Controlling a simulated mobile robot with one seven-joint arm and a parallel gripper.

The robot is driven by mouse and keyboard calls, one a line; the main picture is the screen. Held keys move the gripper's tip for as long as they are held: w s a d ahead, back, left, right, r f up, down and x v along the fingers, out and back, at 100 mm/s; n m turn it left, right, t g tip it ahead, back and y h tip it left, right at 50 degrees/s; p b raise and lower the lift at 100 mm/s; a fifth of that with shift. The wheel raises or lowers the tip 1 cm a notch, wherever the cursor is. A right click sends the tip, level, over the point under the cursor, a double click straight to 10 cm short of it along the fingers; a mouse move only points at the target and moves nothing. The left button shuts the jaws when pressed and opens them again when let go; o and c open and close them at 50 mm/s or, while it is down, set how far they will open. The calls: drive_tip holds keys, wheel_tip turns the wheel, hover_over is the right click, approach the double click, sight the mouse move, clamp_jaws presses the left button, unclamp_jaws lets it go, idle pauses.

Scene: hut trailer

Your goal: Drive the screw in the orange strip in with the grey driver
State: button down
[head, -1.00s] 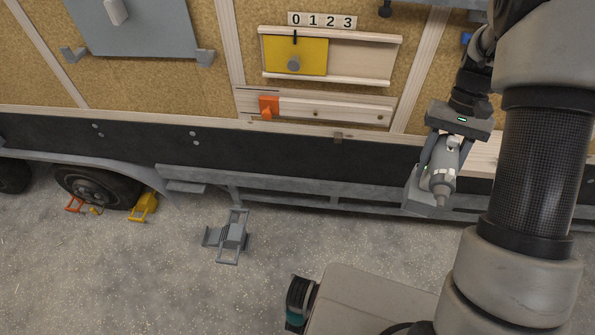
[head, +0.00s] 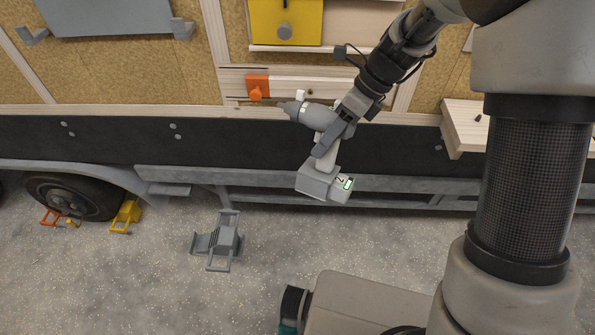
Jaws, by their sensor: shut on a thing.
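My gripper (head: 337,135) is shut on the grey driver (head: 314,117) by its handle. The driver's nose points left, and its blocky battery end (head: 322,184) hangs below. An orange piece (head: 257,86) with a round knob sits at the left of a pale wooden rail on the trailer wall. In this view the driver's nose is just right of and slightly below the orange piece, with a gap between them. I cannot tell the depth between them. I cannot make out a screw in the orange piece. The driver and my arm cover part of the rail.
A yellow panel (head: 286,22) with a grey knob is above the rail. A wooden shelf (head: 465,140) juts out at the right, with a small dark item on it. A grey stand (head: 217,240) and a yellow wheel chock (head: 126,214) are on the floor.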

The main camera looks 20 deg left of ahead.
drive_tip(key=s+a+f+m+t+y+b, duration=0.1)
drive_tip(key=s+a+f+m+t+b, duration=0.3)
drive_tip(key=m, duration=1)
drive_tip(key=a+t+b, duration=0.1)
drive_tip(key=b, duration=0.1)
drive_tip(key=shift+s+a+f+t+b, duration=0.2)
drive_tip(key=shift+a+f+t+b, duration=0.05)
drive_tip(key=shift+a+t+b, duration=0.15)
drive_tip(key=shift+y, duration=0.3)
drive_tip(key=shift+w+a+r+p, duration=0.15)
drive_tip(key=shift+w+p, duration=0.25)
drive_tip(key=shift+w, duration=0.55)
drive_tip(key=shift+w+a+f+p, duration=0.1)
drive_tip(key=shift+w+a+p, duration=0.2)
drive_tip(key=shift+w, duration=0.6)
drive_tip(key=shift+w+a+r+p, duration=0.15)
drive_tip(key=shift+w+p, duration=0.3)
drive_tip(key=shift+w, duration=0.5)
drive_tip(key=shift+f, duration=0.1)
drive_tip(key=shift+w, duration=0.25)
drive_tip(key=shift+w+a+p, duration=0.15)
drive_tip(key=shift+w+p, duration=0.2)
drive_tip(key=shift+p, duration=0.1)
drive_tip(key=shift+w+a+p, duration=0.2)
drive_tip(key=shift+w+p, duration=0.3)
drive_tip(key=shift+w, duration=0.3)
